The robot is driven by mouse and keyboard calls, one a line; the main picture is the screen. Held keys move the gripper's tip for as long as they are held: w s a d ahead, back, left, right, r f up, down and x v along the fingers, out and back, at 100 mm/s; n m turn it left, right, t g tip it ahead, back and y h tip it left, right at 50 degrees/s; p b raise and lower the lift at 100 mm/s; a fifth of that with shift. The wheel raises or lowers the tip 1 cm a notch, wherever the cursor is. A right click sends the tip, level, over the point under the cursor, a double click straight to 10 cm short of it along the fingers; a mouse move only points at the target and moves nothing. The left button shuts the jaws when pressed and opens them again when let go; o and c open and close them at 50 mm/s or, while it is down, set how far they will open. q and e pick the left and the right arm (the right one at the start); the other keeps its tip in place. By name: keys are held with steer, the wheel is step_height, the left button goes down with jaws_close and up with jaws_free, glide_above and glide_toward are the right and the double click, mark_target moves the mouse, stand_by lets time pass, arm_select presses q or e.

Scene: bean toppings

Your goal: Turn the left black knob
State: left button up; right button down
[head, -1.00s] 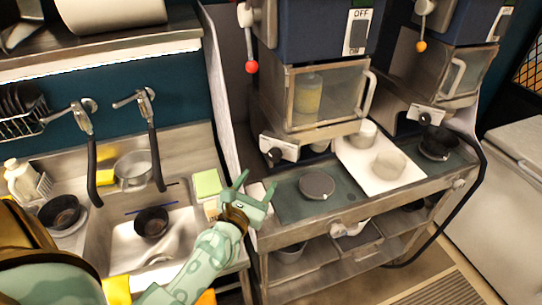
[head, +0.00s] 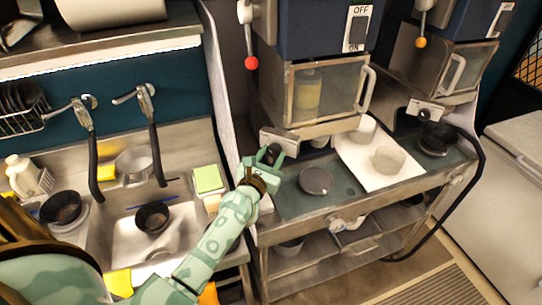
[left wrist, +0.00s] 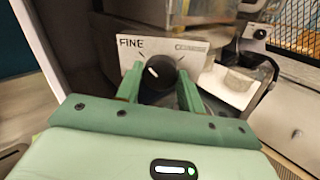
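The left black knob (left wrist: 158,75) sits on a white panel (left wrist: 112,48) marked "FINE" in the left wrist view, with a white mark pointing up and left. In the head view the knob (head: 268,155) is partly hidden by my left gripper (head: 262,158). In the left wrist view my left gripper (left wrist: 160,88) is open, with one finger on each side of the knob. I cannot tell whether the fingers touch it. The right black knob (head: 424,115) is on the second machine. My right gripper is not in view.
A grey lid-like disc (head: 316,181) lies on the counter just right of my left gripper. A white tray (head: 352,157) with a cup (head: 388,160) stands further right. A sink (head: 125,240) with a dark bowl (head: 152,217) is at the left. A partition (head: 222,95) rises behind the gripper.

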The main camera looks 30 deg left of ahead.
arm_select(q)
steer(key=shift+o, duration=0.2)
steer(key=shift+m, duration=0.4)
steer(key=m, duration=0.6)
steer(key=shift+m, duration=0.4)
steer(key=m+p, duration=0.1)
steer(key=m, duration=0.1)
steer(key=m+p, duration=0.1)
steer(key=m, duration=0.2)
steer(key=shift+d+f+m+t+h, duration=0.1)
steer(key=shift+m+t+h, duration=0.2)
steer(key=m+p, duration=0.1)
steer(key=m, duration=0.4)
steer(key=shift+f+h+p, duration=0.1)
steer(key=shift+h+p, duration=0.3)
steer(key=shift+s+m, duration=0.1)
steer(key=shift+m, duration=0.3)
steer(key=o, duration=1)
steer(key=shift+c, duration=0.2)
